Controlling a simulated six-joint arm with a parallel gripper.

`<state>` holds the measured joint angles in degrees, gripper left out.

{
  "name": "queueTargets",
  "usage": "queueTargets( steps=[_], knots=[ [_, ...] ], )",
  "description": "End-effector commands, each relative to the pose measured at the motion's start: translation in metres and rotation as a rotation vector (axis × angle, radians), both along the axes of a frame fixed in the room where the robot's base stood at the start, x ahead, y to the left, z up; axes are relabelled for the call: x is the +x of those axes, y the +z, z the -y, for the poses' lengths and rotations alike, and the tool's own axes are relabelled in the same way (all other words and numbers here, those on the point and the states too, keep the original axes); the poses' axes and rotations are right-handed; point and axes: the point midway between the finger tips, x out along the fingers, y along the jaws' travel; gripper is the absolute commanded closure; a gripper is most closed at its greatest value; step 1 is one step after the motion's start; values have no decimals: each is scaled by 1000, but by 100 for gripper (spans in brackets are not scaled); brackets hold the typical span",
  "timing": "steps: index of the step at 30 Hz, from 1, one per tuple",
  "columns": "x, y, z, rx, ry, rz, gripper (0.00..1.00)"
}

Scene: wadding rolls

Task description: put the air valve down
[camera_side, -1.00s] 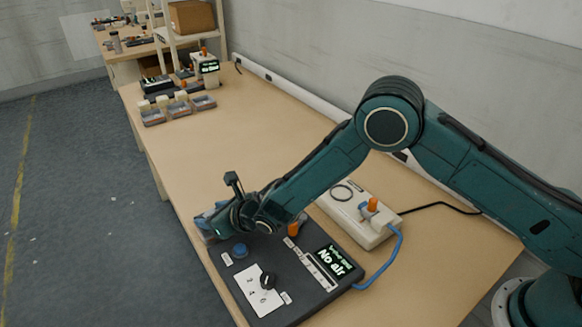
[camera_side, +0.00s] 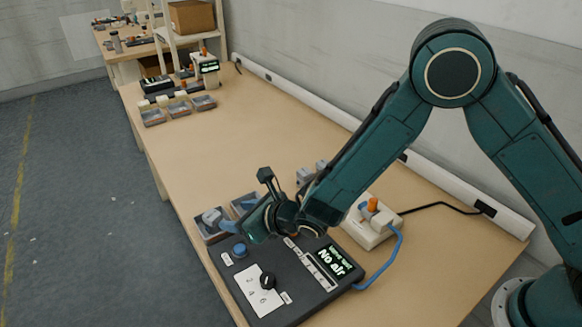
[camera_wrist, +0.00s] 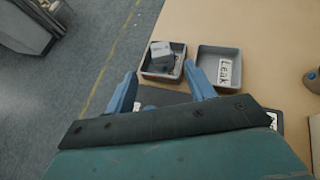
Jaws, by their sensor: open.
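An orange handle (camera_side: 373,204), which may be the air valve, stands up on a pale box (camera_side: 365,230) with a blue hose. The other orange piece, on the dark panel (camera_side: 300,295), is hidden behind my arm. The panel's display (camera_side: 333,263) reads "No air". My gripper (camera_side: 240,229) is over the panel's far left end, by two small grey trays. In the wrist view its blue fingers (camera_wrist: 160,75) are apart with nothing held between them. A grey block (camera_wrist: 161,54) lies in the left tray (camera_wrist: 148,73), beyond the fingertips.
The right tray (camera_wrist: 203,58) holds a "Leak" label (camera_wrist: 225,70) and is otherwise empty. A blue button (camera_side: 240,250) and black knob (camera_side: 268,281) sit on the panel. Grey blocks (camera_side: 304,175) stand behind my arm. The middle of the bench (camera_side: 245,125) is clear.

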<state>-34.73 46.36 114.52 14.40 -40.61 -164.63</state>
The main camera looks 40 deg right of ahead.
Motion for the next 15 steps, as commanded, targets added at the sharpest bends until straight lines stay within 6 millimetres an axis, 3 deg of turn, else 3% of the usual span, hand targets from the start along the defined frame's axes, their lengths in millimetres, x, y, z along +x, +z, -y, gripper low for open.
queueTargets(
  steps=[15],
  knots=[
    [-5,3,2,0,0,1,46]
  ],
)
